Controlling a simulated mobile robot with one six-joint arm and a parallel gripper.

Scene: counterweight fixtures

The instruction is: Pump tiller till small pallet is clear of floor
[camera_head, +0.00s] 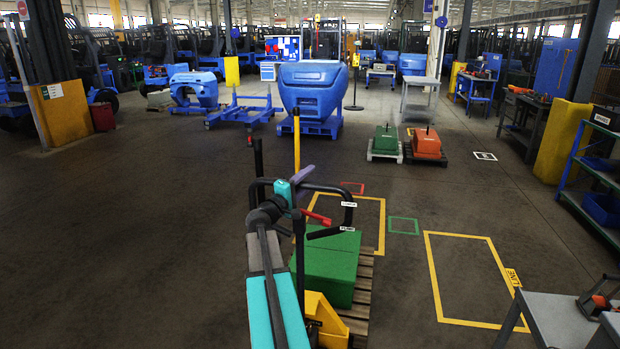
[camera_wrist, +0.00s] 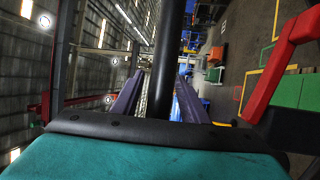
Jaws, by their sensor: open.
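The tiller (camera_head: 332,187) is a black loop handle with small white labels and a red lever (camera_head: 316,217). It rises above the yellow pump body (camera_head: 322,318) in the head view. A green block (camera_head: 333,262) rests on a slatted wooden pallet (camera_head: 361,300) beside it. I cannot tell whether this pallet touches the floor. My gripper (camera_head: 301,174) is at the tiller's upper left. In the wrist view its purple fingers are open, with a black bar (camera_wrist: 166,55) between them; I cannot tell whether they touch it. The red lever also shows there (camera_wrist: 282,60).
A green box (camera_head: 386,139) and an orange box (camera_head: 427,143) stand on small pallets farther back. Yellow floor outlines (camera_head: 437,290) lie at right. A grey table (camera_head: 560,320) is at lower right, and a blue shelf rack (camera_head: 590,165) at the right edge. The left floor is clear.

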